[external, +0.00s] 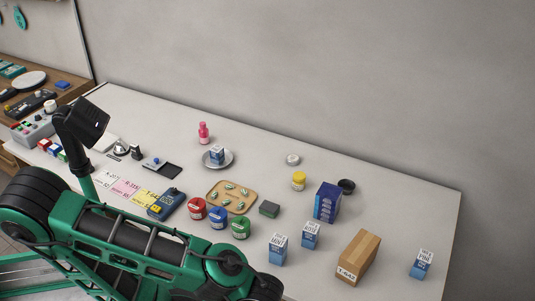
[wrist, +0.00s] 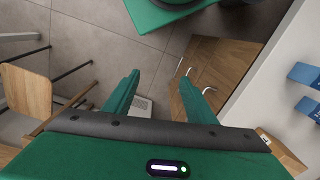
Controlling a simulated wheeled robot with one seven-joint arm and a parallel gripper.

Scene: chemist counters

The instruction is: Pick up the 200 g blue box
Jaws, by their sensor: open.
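Several small blue-and-white boxes stand on the white counter: one box (external: 278,250) at the front, another box (external: 310,236) beside it, a third box (external: 421,264) at the far right, and another box (external: 216,155) on a round grey dish. A larger dark blue box (external: 327,203) stands behind them. Their weight labels are too small to read, so I cannot tell which is 200 g. My gripper (wrist: 160,85) is open and empty in the wrist view, over the floor beside a wooden cabinet. Two blue boxes (wrist: 304,74) (wrist: 308,105) show at that view's right edge, apart from my gripper.
A brown carton (external: 358,257) stands between the front boxes and the far-right box. Red, blue and green tins (external: 219,218), a tan tray (external: 231,197) and a yellow jar (external: 298,181) stand left of the dark blue box. The counter's back right (external: 415,205) is clear.

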